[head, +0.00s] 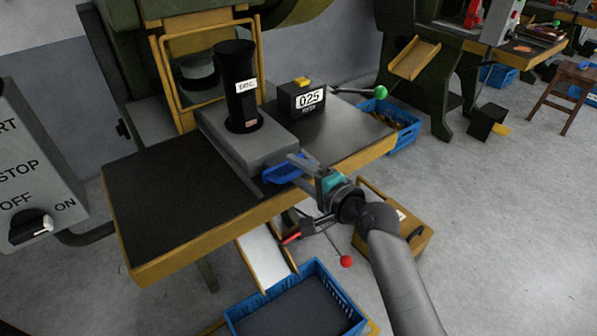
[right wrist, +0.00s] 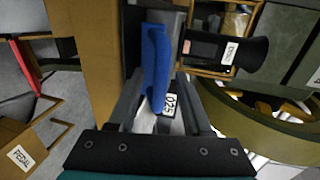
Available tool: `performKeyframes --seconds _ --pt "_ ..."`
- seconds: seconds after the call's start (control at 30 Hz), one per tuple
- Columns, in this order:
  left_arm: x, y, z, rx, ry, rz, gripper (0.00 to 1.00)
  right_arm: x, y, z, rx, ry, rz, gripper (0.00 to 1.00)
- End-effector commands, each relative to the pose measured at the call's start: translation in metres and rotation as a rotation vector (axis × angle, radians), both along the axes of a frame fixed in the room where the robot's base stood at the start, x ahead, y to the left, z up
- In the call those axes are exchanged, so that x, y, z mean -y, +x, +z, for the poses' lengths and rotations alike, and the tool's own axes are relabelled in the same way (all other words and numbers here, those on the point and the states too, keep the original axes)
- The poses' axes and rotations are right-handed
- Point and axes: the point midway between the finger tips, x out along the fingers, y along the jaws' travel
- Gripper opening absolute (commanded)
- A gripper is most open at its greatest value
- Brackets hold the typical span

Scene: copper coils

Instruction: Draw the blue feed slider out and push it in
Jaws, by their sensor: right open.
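The blue feed slider handle (head: 283,173) is at the front end of a grey block (head: 262,145) on the dark press table (head: 180,190). A black tube (head: 238,85) stands upright on the block. My right gripper (head: 298,168) is open at the handle, near the table's yellow front edge. In the right wrist view the blue handle (right wrist: 155,65) stands between the two open fingers of the gripper (right wrist: 160,95). I cannot tell whether either finger touches it. My left gripper is not in view.
A black counter box (head: 307,98) reading 025 sits right of the tube. A green-knobbed lever (head: 380,92) is behind it. A chute (head: 263,258) slopes to a blue crate (head: 297,304) below. A yellow pedal box (head: 410,228) stands on the floor. The table's left half is clear.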

Motion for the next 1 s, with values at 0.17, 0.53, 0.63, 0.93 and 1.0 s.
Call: performKeyframes --seconds 0.17,0.53,0.63,0.93,1.0 --pt "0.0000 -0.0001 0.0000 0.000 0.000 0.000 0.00 0.0000 -0.0002 0.0001 0.000 0.000 0.000 0.40" --pt "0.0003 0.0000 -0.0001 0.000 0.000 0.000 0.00 0.0002 -0.0003 0.0001 0.000 0.000 0.000 0.00" --pt "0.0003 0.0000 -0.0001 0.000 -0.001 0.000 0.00 0.0002 -0.0003 0.0001 0.000 0.000 0.000 0.00" --pt "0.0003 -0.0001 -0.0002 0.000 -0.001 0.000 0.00 0.0003 -0.0003 -0.0001 0.000 0.000 0.000 0.00" --pt "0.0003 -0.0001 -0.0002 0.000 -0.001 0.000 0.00 0.0003 -0.0003 -0.0001 0.000 0.000 0.000 0.00"
